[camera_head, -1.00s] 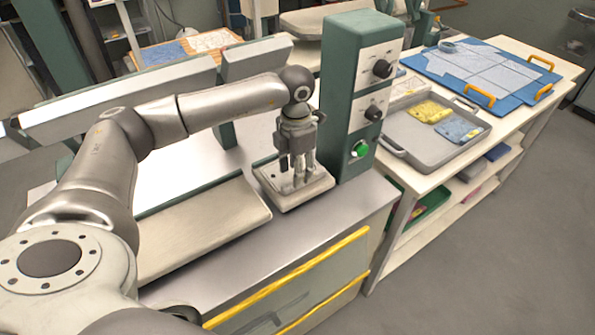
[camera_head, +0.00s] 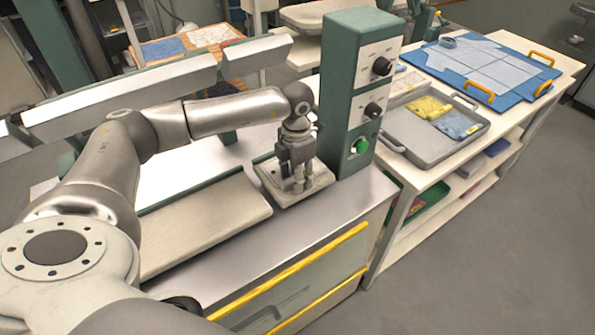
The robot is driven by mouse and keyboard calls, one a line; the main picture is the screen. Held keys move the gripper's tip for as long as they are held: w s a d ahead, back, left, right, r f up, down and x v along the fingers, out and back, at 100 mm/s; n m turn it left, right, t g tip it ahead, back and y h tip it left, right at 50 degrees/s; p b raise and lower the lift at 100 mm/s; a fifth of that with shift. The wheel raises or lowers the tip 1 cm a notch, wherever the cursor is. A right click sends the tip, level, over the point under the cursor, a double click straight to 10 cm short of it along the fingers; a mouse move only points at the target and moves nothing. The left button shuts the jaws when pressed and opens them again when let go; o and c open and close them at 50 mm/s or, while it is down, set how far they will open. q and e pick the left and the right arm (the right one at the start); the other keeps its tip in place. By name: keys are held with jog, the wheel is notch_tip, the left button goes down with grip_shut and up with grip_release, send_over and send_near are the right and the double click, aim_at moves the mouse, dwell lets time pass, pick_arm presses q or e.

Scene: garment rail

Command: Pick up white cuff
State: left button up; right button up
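My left gripper (camera_head: 298,180) points down over a small pale pad (camera_head: 316,182) beside the green control box (camera_head: 342,105). Its fingertips are at or just above the pad's surface; I cannot tell whether they touch it. The fingers partly hide the pad, and I cannot tell whether they are open or closed. I cannot make out a distinct white cuff on the pad; it may be hidden by the fingers or blend in with the pale surface. My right gripper is not in view.
A long pale board (camera_head: 205,225) lies left of the pad on the metal worktop (camera_head: 265,245). To the right, a grey tray (camera_head: 420,155) holds yellow and blue cloth pieces (camera_head: 428,107). Behind it lies a blue board (camera_head: 480,70) with orange handles. The control box stands close to my gripper.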

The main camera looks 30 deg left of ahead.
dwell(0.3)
pick_arm(q)
grip_shut()
dwell(0.4)
